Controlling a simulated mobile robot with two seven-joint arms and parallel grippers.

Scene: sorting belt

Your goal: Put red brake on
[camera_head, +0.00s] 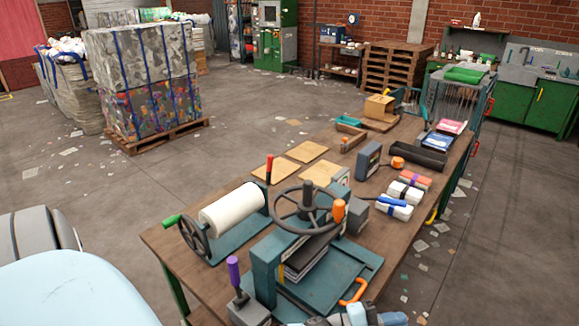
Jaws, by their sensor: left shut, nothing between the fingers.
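The red brake lever (269,168) stands upright at the far right end of the white roll (234,208). It has a red grip on a dark stem, and its lower end is partly hidden. The roll sits on a teal base with a dark handwheel (194,238) and a green knob (172,220) at its left end. My right gripper is not in view.
A teal press (264,270) with a large handwheel (308,207) stands right of the roll. A purple-handled lever (234,272) stands at its left and an orange handle (353,292) at its front. Flat boards, boxes and wrapped packs fill the workbench (160,240) behind.

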